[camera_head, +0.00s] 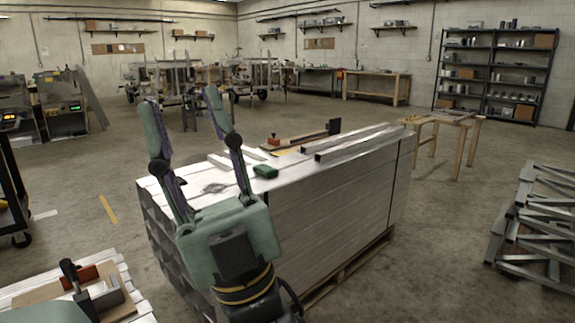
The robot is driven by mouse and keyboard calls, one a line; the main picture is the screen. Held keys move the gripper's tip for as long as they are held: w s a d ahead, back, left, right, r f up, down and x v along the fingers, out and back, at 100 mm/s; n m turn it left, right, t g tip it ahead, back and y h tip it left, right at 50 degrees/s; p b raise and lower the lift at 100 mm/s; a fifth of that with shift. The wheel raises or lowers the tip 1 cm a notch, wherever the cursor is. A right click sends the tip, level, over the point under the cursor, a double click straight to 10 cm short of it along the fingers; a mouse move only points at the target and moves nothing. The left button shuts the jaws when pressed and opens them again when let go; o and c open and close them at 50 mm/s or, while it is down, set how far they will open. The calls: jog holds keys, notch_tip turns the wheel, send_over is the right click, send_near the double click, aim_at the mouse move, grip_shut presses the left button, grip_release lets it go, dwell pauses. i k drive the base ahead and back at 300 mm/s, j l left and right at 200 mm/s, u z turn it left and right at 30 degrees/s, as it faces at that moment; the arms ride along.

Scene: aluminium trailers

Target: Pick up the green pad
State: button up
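The green pad (265,171) is a small dark green block. It lies on top of the large stack of aluminium panels (318,211), near the stack's front edge. My gripper (180,98) is pale green with dark joints and points up and away from me. Its two fingers are spread wide apart with nothing between them.
Metal bars (352,145) lie on the stack, with a red-and-dark tool (274,139) behind the pad. A wooden table (448,125) stands right of the stack. Metal frames (545,225) lie at the right. A lower stack with a clamp (85,285) is at bottom left. Floor is open between.

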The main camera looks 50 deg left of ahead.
aim_at(267, 171)
jog(key=i+u, duration=0.4)
jog(key=i, duration=0.2)
jog(key=i+l+u, duration=0.2)
jog(key=i+u, duration=0.2)
jog(key=i, duration=0.25)
jog(key=i+u, duration=0.65)
jog(key=i+l+u, duration=0.1)
jog(key=i+u, duration=0.25)
jog(key=i, duration=0.4)
